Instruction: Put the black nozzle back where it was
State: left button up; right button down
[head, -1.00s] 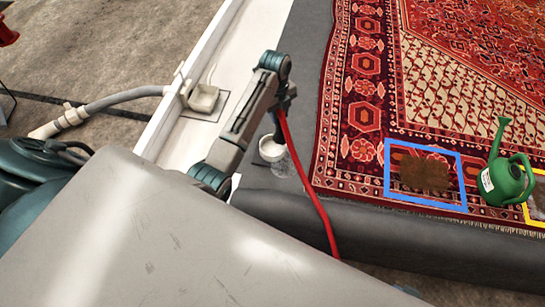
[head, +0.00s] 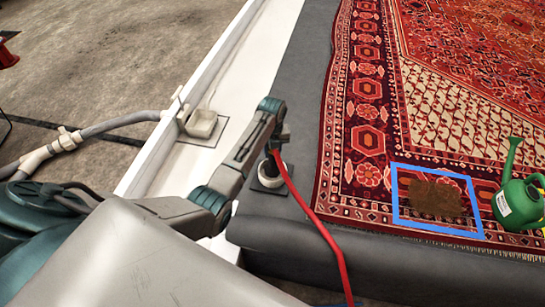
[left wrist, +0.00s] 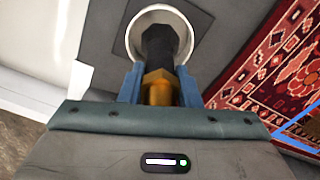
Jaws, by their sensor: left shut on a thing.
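The black nozzle (left wrist: 158,48) with its brass collar (left wrist: 158,90) is between the blue fingers of my left gripper (left wrist: 159,82), which is shut on it. In the left wrist view the nozzle's dark end lies within the outline of a round white holder (left wrist: 133,38). In the head view the white holder (head: 261,181) stands on a dark square plate on the grey ledge, with my left gripper (head: 272,150) right above it. How deep the nozzle sits in the holder cannot be told. My right gripper is not in view.
A red hose (head: 312,220) runs from the gripper over the ledge's front edge. The patterned rug (head: 365,90) lies to the right, with a blue frame (head: 397,205) around a brown stain. A green watering can (head: 520,203) stands at the right.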

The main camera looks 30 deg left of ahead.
pick_arm(q)
jog(key=shift+f, duration=1.2)
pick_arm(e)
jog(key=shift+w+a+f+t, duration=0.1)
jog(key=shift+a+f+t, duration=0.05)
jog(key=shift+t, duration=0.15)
pick_arm(q)
jog(key=o, duration=1)
jog(key=shift+f, duration=0.1)
